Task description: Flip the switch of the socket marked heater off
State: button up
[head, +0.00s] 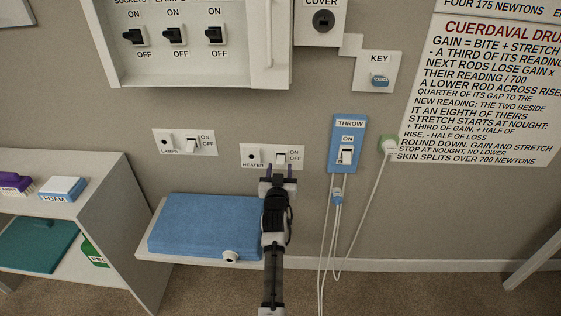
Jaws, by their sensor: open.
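The white socket plate marked HEATER (259,149) is on the grey wall at the middle of the view. It has a dark round hole at its left and a small switch (281,158) at its right, with ON above OFF beside it. I cannot tell which way this switch is tipped. My gripper (278,169) is open and empty, its purple-tipped fingers pointing up at the wall just below the switch. Whether the fingertips touch the plate I cannot tell. They overlap its lower edge in the picture.
A similar LAMPS socket (208,143) is to the left. A blue THROW switch panel (347,128) with hanging cables is to the right. A blue box (205,222) lies on a low shelf beside my arm. An open breaker box (160,62) is above.

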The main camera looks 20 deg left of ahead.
aim_at(280, 164)
jog(key=shift+x, duration=1.65)
